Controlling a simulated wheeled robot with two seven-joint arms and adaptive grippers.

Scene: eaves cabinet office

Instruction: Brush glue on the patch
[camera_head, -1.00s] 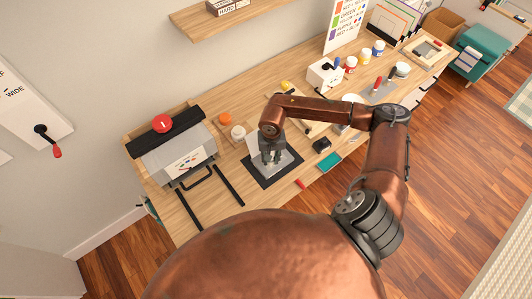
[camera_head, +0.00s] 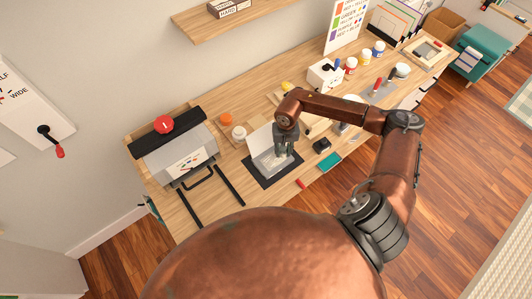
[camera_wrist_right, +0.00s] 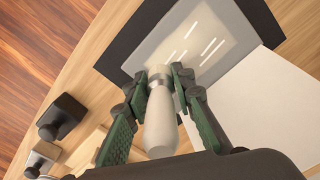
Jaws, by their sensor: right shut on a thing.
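My right gripper (camera_head: 283,160) is over the right part of the grey patch (camera_head: 262,164) in the head view. In the wrist view the right gripper (camera_wrist_right: 168,72) is shut on a brush (camera_wrist_right: 160,128) with a pale rounded handle and a metal collar. The brush tip points at the grey patch (camera_wrist_right: 148,58); whether it touches cannot be told. A pale area with white streaks (camera_wrist_right: 205,38) shows on the patch. The patch lies on a black mat (camera_wrist_right: 113,62), beside a white sheet (camera_wrist_right: 262,105). My left gripper is not in view.
A grey press with a red knob (camera_head: 163,124) stands left of the mat. A white jar (camera_head: 239,133) and orange lid (camera_head: 226,119) are behind it. A black block (camera_head: 321,146), teal pad (camera_head: 330,161) and red stick (camera_head: 300,184) lie to the right.

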